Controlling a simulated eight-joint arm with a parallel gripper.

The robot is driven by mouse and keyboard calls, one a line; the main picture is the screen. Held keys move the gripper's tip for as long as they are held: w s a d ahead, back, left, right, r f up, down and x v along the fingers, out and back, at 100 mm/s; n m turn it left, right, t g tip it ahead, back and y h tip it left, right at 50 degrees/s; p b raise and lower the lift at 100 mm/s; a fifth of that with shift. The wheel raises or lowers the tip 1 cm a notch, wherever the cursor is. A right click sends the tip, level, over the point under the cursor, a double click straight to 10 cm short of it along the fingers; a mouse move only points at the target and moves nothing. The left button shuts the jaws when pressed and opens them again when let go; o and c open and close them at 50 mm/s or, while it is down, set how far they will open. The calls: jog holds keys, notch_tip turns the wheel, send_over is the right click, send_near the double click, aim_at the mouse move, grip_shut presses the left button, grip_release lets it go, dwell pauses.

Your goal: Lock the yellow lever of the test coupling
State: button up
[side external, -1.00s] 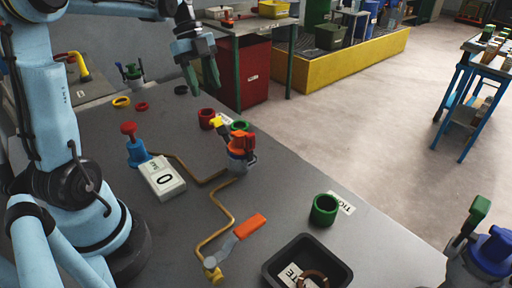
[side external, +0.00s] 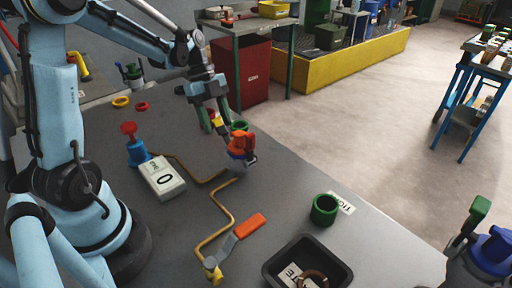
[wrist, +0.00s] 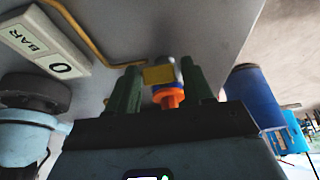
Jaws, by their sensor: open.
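The test coupling (side external: 240,147) stands on the grey bench, with an orange-red upper part and a bluish-grey body. Its yellow lever (side external: 218,124) juts up on the left side, partly hidden by my gripper. My gripper (side external: 217,118) is open and points down at the lever, with its green fingers on either side of it. I cannot tell whether a finger touches the lever.
A brass pipe (side external: 222,205), an orange-handled lever (side external: 250,226), a gauge reading 0 (side external: 163,178), a red-knobbed blue valve (side external: 137,150), a green cup (side external: 324,208) and a black tray (side external: 270,270) share the bench.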

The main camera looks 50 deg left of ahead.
jog(key=shift+c, duration=0.5)
grip_shut()
